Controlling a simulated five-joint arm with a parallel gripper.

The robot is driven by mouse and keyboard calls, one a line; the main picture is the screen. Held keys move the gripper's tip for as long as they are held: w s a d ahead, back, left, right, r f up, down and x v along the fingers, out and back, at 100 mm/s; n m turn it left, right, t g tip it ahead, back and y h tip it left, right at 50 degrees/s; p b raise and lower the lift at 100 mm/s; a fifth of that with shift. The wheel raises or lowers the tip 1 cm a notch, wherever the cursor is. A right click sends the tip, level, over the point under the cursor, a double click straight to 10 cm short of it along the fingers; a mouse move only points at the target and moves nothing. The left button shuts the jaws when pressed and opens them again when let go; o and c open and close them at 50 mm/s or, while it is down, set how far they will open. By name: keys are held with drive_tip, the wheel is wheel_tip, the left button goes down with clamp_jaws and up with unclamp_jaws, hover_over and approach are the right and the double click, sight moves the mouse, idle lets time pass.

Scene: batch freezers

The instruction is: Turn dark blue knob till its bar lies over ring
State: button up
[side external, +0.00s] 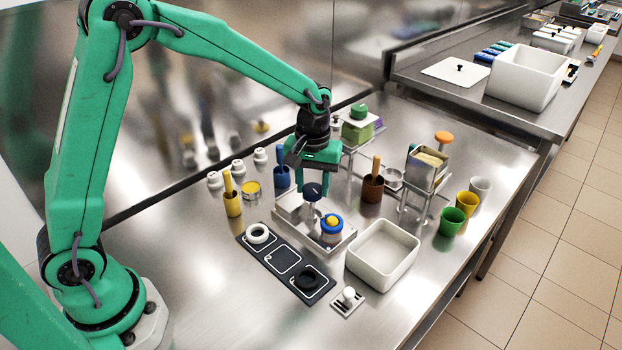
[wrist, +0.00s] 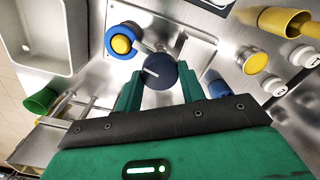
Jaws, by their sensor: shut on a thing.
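The dark blue knob (side external: 312,190) stands upright on a metal plate (side external: 290,213). In the wrist view the knob (wrist: 163,74) has a short white bar (wrist: 151,72) on its top, pointing to the picture's left. My gripper (wrist: 160,82) is shut on the knob, one green finger on each side. In the side view my gripper (side external: 313,178) reaches down to the knob from above. I cannot make out a ring mark on the plate around the knob; the fingers hide part of that area.
A blue collar with a yellow button (side external: 332,224) stands close by on the same plate. A white bin (side external: 382,254) is at the right, a black tray (side external: 284,262) in front. Yellow (side external: 233,204) and brown (side external: 373,188) cups with handles stand on either side.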

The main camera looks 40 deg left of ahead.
drive_tip(key=shift+n, duration=1.3)
drive_tip(key=o, duration=1)
drive_tip(key=shift+c, duration=0.2)
drive_tip(key=shift+r, duration=0.15)
wheel_tip(320, 180, up, 7)
drive_tip(key=shift+r, duration=0.3)
